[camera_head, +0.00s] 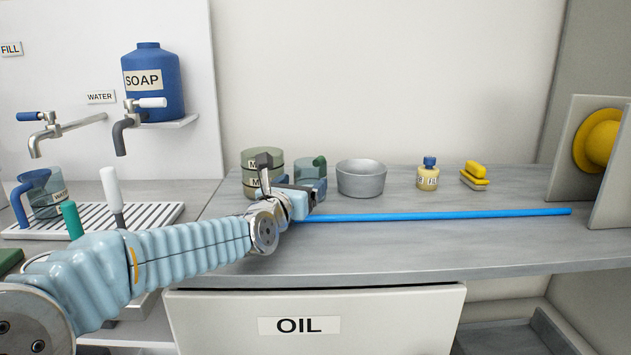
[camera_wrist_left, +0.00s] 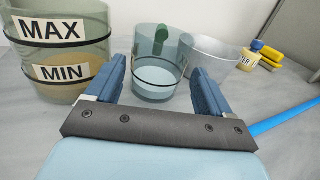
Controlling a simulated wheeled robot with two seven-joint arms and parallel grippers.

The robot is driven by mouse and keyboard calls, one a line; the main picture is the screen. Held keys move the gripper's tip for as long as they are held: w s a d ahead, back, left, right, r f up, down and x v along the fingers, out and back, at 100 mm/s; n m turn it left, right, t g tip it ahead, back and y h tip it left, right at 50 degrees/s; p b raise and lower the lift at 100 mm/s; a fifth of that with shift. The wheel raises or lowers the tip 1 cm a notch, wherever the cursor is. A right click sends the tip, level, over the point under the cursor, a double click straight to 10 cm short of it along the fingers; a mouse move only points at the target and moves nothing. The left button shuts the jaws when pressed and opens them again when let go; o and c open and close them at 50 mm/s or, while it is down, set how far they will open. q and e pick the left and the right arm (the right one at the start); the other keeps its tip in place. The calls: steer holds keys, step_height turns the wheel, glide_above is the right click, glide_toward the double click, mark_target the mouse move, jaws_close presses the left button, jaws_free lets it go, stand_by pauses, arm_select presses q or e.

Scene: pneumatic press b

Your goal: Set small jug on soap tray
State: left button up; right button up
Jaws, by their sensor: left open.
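The small jug (camera_head: 318,181), clear bluish with a green handle, stands upright on the grey counter. In the left wrist view the jug (camera_wrist_left: 157,82) is beyond and between the two blue fingers. My left gripper (camera_head: 289,184) is open and close in front of it; it shows in the wrist view (camera_wrist_left: 159,68) with a gap either side of the jug. I cannot tell whether a finger touches it. A white slatted tray (camera_head: 150,213) lies under the taps at left, below the soap bottle (camera_head: 165,95); I take it as the soap tray. My right gripper is out of view.
A MAX/MIN container (camera_head: 249,160) stands left of the jug, a grey bowl (camera_head: 361,180) right. A blue rod (camera_head: 450,214) lies along the counter. A blue-handled jug (camera_head: 45,200) and upright levers (camera_head: 112,190) crowd the tray. Counter front is clear at right.

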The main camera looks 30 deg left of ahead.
arm_select(q)
steer(key=shift+w+p, duration=0.35)
steer(key=shift+w+a+f, duration=0.1)
steer(key=shift+w+f, duration=0.05)
steer(key=shift+w, duration=0.25)
steer(key=w, duration=0.1)
steer(key=w+p, duration=0.1)
steer(key=w, duration=0.1)
steer(key=w+p, duration=0.1)
steer(key=shift+w+a, duration=0.35)
steer(key=shift+a, duration=0.05)
steer(key=shift+w+a, duration=0.1)
steer(key=shift+w, duration=0.45)
steer(key=c, duration=0.9)
